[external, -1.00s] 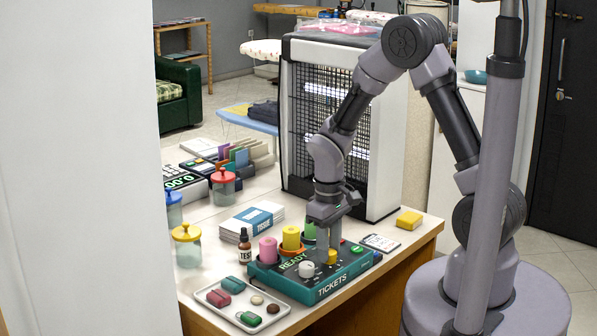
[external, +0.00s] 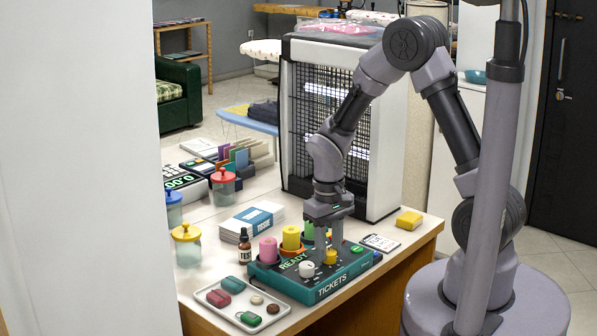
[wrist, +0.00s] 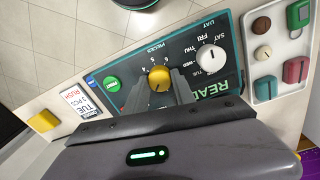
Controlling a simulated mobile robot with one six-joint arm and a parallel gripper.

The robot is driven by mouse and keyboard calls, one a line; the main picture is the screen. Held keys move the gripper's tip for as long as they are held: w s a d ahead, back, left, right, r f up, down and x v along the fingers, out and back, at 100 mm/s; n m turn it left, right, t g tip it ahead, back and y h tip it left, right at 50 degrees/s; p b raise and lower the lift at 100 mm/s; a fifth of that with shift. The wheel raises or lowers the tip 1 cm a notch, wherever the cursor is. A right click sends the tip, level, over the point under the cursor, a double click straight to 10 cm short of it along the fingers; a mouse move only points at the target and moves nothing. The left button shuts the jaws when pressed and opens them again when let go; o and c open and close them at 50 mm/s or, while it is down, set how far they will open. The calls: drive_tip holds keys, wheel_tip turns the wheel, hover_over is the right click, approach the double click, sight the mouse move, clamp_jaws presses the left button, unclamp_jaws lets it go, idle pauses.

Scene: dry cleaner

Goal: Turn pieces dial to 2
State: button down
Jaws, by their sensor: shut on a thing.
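The pieces dial is a small yellow knob (external: 331,257) on the teal and black ticket console (external: 322,291). It also shows in the wrist view (wrist: 159,76), beside the word PIECES and a ring of small numbers. My gripper (wrist: 160,88) points down over the console, with one finger on each side of the yellow knob, shut on it. The fingers hide part of the number ring, and I cannot read the dial's setting surely. A white day dial (wrist: 210,57) sits beside it, apart from my fingers; it also shows in the external view (external: 306,269).
Pink (external: 268,250) and yellow (external: 291,238) rolls stand at the console's back. A green button (wrist: 112,84) is close to the knob. A tray (external: 215,303) of buttons and tags lies left, a card (external: 381,243) and yellow block (external: 409,220) right.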

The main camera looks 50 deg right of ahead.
drive_tip(key=c, duration=1.1)
unclamp_jaws()
drive_tip(key=shift+o, duration=0.2)
wheel_tip(320, 180, up, 18)
drive_tip(key=p, duration=0.7)
drive_tip(key=shift+a+f, duration=0.25)
drive_tip(key=shift+r, duration=0.1)
